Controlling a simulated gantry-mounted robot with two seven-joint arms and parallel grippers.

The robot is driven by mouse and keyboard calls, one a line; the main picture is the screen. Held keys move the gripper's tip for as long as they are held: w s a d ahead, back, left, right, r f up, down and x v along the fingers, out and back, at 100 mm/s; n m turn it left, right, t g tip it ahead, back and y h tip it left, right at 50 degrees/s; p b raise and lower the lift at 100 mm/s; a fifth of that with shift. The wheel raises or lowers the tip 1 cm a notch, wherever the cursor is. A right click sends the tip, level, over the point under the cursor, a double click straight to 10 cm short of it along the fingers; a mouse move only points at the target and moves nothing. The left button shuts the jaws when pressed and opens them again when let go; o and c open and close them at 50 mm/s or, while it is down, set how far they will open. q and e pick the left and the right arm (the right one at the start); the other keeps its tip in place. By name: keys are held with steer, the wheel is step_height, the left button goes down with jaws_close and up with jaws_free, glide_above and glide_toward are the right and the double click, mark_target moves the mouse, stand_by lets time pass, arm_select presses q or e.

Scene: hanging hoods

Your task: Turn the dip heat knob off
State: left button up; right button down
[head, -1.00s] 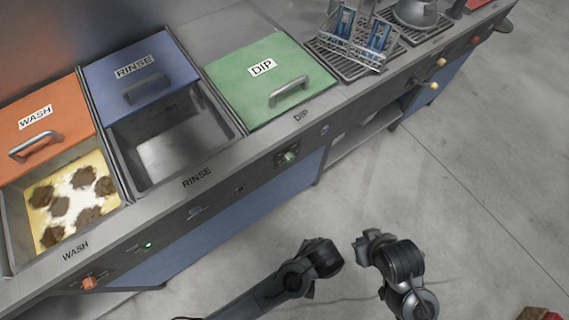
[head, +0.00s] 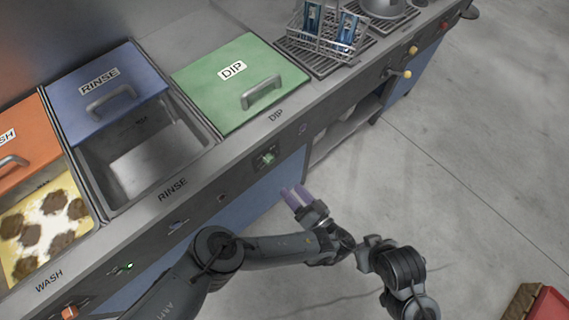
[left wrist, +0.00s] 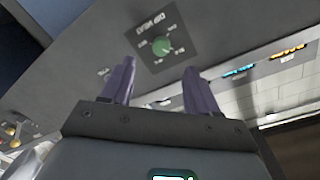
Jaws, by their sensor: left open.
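The dip heat knob (head: 267,158) is a small green knob on a dark plate on the counter's front panel, below the DIP label. It also shows in the left wrist view (left wrist: 162,46), round and green with markings around it. My left gripper (head: 295,194) has purple fingers and is just below and to the right of the knob in the head view. In the left wrist view its two fingers (left wrist: 154,72) are apart, with the knob beyond and between their tips, not touched. My right arm shows at the lower right, but its gripper's fingers cannot be made out.
The green DIP lid (head: 225,85) is shut. The RINSE basin (head: 150,160) is partly uncovered beside the blue lid (head: 110,80). An orange knob (head: 70,312) sits at lower left, and yellow knobs (head: 412,49) at upper right. A red box (head: 545,305) stands lower right.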

mark_target(271, 162)
arm_select(q)
steer(key=b+x, duration=0.7)
steer(key=x, duration=0.1)
steer(key=shift+w+d+r+b, duration=0.1)
steer(key=shift+w+r+b, duration=0.15)
steer(key=shift+r+b, duration=0.15)
steer(key=shift+w+r, duration=0.1)
steer(key=shift+w, duration=0.2)
steer(key=shift+x, duration=1.2)
steer(key=shift+s+r, duration=0.1)
steer(key=shift+r, duration=0.1)
steer(key=c, duration=1)
steer(key=shift+n, duration=0.3)
steer(key=shift+c, duration=0.2)
